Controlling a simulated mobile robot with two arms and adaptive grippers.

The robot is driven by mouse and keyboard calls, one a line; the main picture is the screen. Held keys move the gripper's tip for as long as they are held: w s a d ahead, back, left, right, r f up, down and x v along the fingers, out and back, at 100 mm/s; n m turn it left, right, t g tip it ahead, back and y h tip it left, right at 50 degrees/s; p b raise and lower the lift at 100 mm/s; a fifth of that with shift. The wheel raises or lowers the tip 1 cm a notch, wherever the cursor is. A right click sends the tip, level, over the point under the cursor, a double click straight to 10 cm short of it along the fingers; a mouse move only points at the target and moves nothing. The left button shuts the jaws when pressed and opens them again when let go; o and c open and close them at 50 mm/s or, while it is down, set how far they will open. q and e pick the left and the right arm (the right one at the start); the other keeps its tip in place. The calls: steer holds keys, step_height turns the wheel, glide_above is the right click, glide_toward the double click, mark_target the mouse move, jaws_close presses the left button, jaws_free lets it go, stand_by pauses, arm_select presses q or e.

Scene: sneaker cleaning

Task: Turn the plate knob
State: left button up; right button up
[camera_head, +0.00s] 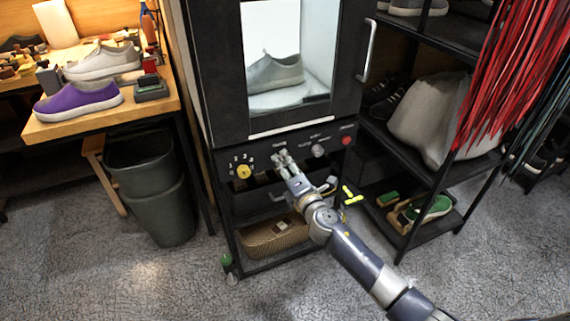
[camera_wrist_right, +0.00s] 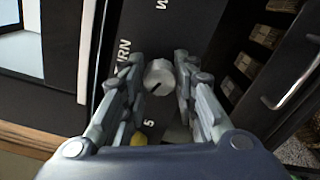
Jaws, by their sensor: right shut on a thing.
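The black cabinet's control panel (camera_head: 262,152) sits below its glass door. In the right wrist view, a round silver knob (camera_wrist_right: 160,77) with a dark pointer line sits on the panel beside lettering that reads in part "TURN". My right gripper (camera_head: 281,158) reaches up to the panel and its fingers (camera_wrist_right: 158,88) are closed on both sides of this knob. In the head view the gripper covers the knob. A yellow knob (camera_head: 243,171) with numbers is to the left, and another silver knob (camera_head: 318,150) is to the right. My left gripper is not in view.
A red button (camera_head: 347,141) is at the panel's right end. A grey sneaker (camera_head: 275,73) stands behind the glass. A wicker basket (camera_head: 262,238) is on the lower shelf. A dark bin (camera_head: 150,190) and wooden workbench (camera_head: 60,128) are left; shelving (camera_head: 420,160) is right.

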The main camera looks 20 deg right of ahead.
stand_by(0.6)
steer(key=o, duration=1)
steer(key=shift+o, duration=0.2)
steer(key=s+d, duration=0.1)
steer(key=s, duration=1.1)
